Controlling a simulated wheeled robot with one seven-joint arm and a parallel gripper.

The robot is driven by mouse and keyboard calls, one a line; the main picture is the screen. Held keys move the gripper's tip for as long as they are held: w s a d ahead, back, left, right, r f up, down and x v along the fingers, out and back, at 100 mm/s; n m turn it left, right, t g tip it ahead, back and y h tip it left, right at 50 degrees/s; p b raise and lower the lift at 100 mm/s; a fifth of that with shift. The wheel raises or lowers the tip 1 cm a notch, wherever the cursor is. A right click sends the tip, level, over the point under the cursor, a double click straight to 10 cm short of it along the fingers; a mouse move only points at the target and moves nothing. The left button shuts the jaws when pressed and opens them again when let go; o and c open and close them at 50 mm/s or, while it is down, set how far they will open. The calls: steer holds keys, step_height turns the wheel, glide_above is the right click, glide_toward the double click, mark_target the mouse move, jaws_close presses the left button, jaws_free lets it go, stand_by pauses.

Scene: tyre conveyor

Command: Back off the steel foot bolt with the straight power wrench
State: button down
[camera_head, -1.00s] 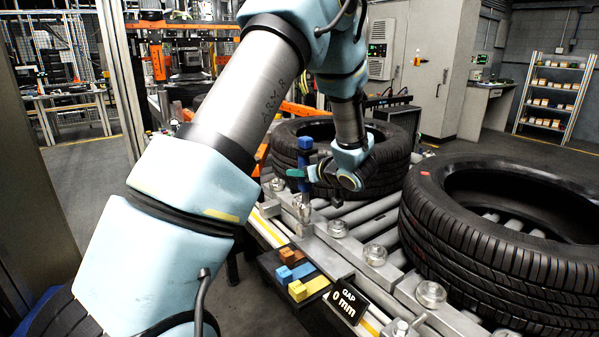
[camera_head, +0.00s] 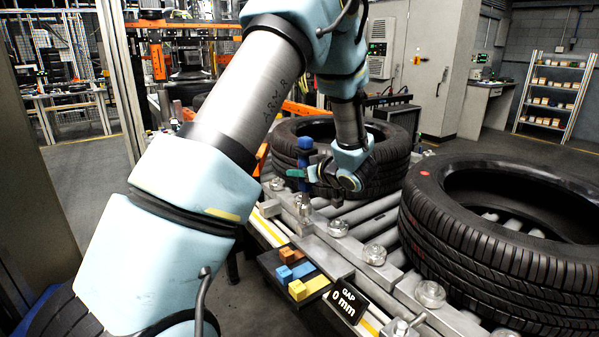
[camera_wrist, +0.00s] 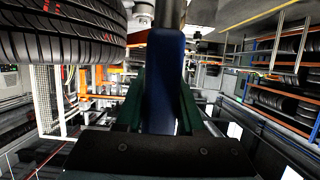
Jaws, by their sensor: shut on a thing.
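My gripper (camera_head: 302,176) is shut on the blue straight power wrench (camera_head: 305,145), which stands upright between the green fingers. In the wrist view the wrench (camera_wrist: 163,85) fills the middle between the green fingers (camera_wrist: 160,108), with its grey metal end at the top edge. In the head view the wrench's lower end is over a metal fitting (camera_head: 304,209) on the near conveyor rail. The steel foot bolt is too small to make out there, and I cannot tell whether the wrench is seated on it.
A large tyre (camera_head: 490,235) lies on the conveyor at right; another tyre (camera_head: 390,150) lies behind my gripper. A tray of coloured blocks (camera_head: 298,275) and a "GAP 0 mm" sign (camera_head: 347,301) are at the front.

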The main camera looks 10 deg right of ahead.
mark_target(299, 155)
steer(key=shift+f+b, duration=0.65)
steer(key=shift+f, duration=0.5)
stand_by(0.8)
steer(key=shift+r+p, duration=3.15)
steer(key=shift+r, duration=0.4)
steer(key=shift+w, duration=0.1)
